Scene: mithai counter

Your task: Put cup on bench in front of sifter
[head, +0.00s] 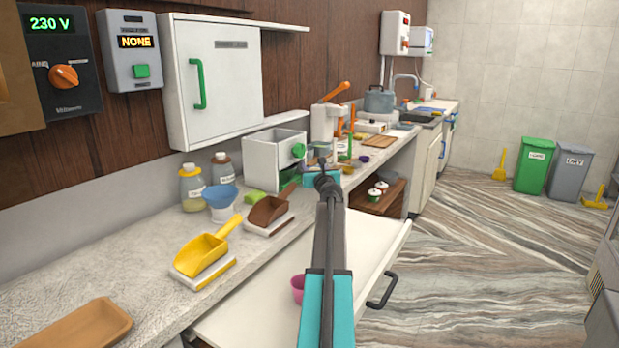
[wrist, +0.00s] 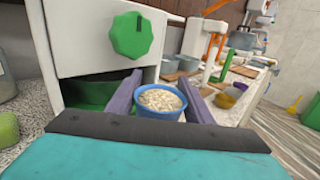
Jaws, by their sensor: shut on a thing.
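My gripper (wrist: 160,103) is shut on a small blue cup (wrist: 160,113) filled with pale grains; the two purple fingers are on either side of it. The cup is upright in front of a white box with a green knob (wrist: 130,35), which also shows in the head view (head: 268,163). I take this box to be the sifter, but no label shows. In the head view my arm reaches over the bench (head: 120,262) towards the box, and its end hides most of the gripper and cup. Whether the cup touches the bench, I cannot tell.
A brown scoop (head: 268,210), a yellow scoop (head: 203,254) and a blue funnel-like bowl (head: 219,195) stand left of the box. An open white drawer (head: 370,250) holds a pink cup (head: 297,287). Several items crowd the bench beyond. The bench between yellow scoop and brown tray (head: 85,325) is clear.

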